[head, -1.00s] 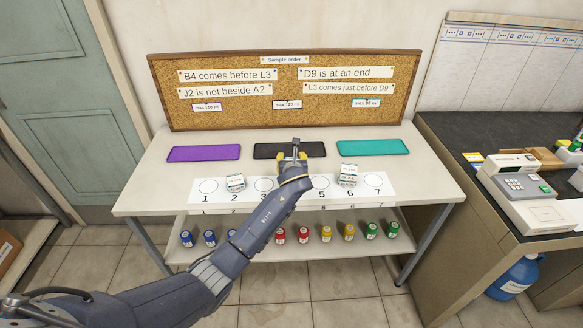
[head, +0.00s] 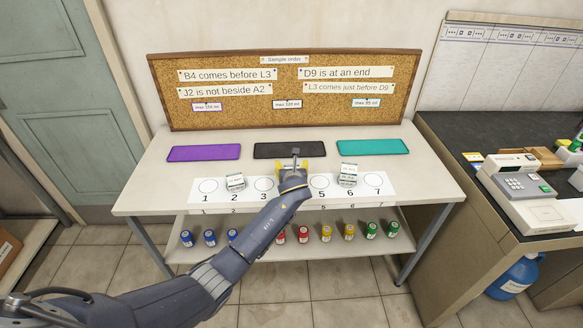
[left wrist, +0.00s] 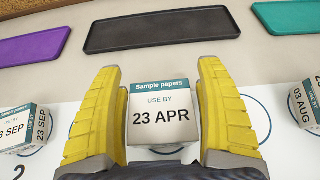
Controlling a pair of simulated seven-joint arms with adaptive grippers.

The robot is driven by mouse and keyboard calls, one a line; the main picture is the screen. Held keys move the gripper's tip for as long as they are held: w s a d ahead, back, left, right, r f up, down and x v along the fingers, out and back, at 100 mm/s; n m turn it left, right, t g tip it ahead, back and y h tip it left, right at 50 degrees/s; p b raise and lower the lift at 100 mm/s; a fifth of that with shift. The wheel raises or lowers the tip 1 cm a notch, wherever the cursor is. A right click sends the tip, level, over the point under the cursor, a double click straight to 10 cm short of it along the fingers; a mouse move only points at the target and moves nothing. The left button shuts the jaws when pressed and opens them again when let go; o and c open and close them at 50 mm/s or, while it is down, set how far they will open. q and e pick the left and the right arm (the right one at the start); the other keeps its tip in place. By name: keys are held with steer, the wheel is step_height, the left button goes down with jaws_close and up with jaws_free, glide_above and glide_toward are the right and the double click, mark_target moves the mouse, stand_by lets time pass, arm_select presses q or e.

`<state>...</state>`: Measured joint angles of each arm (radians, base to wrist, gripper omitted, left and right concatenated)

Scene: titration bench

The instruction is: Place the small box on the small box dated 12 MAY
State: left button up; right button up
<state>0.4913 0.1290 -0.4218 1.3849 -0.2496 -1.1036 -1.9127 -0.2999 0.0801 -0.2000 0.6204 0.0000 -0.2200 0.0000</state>
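A small white box with a teal band, marked USE BY 23 APR (left wrist: 163,112), sits between the yellow fingers of my left gripper (left wrist: 160,75) in the left wrist view. The fingers are spread, one on each side of the box; contact cannot be told. In the head view my left gripper (head: 296,160) is over the middle of the bench and hides this box. A box marked 23 SEP (left wrist: 28,128) stands to the left, also in the head view (head: 235,182). A box marked 03 AUG (left wrist: 310,105) stands to the right, also in the head view (head: 348,175). No 12 MAY date is legible. My right gripper is out of view.
Purple (head: 204,153), black (head: 262,151) and teal (head: 372,147) trays lie empty behind the numbered white strip (head: 214,198). A corkboard (head: 290,130) stands at the back. Several coloured-label bottles (head: 326,234) stand on the lower shelf.

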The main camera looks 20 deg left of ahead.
arm_select(q)
steer(key=shift+r, duration=0.2)
steer(key=v, duration=1.2)
steer(key=s+d+f+n+h, duration=0.45)
steer(key=s+f+n, duration=0.25)
steer(key=f+n, duration=0.45)
steer(key=s+a+f+n+g, duration=0.1)
steer(key=s+f+n, duration=0.3)
steer(key=f, duration=0.5)
steer(key=s+a+f+n+g, duration=0.1)
steer(key=s+f+g, duration=0.1)
steer(key=s+f, duration=0.55)
steer(key=s+a+f+n+g, duration=0.1)
steer(key=s+f+n, duration=0.2)
steer(key=f, duration=0.8)
steer(key=s+a+f+n+g, duration=0.2)
steer(key=s+f, duration=0.7)
steer(key=s, duration=0.2)
steer(key=s+a+f+n+g, duration=0.2)
steer(key=s+f+n, duration=0.1)
steer(key=s+f, duration=0.65)
steer(key=s+a+f+n+g, duration=0.1)
steer(key=s+a+f+n, duration=0.1)
steer(key=s, duration=0.9)
steer(key=s+a+f+n+g, duration=0.2)
steer(key=s+f, duration=0.1)
steer(key=s, duration=0.8)
steer(key=shift+s, duration=0.4)
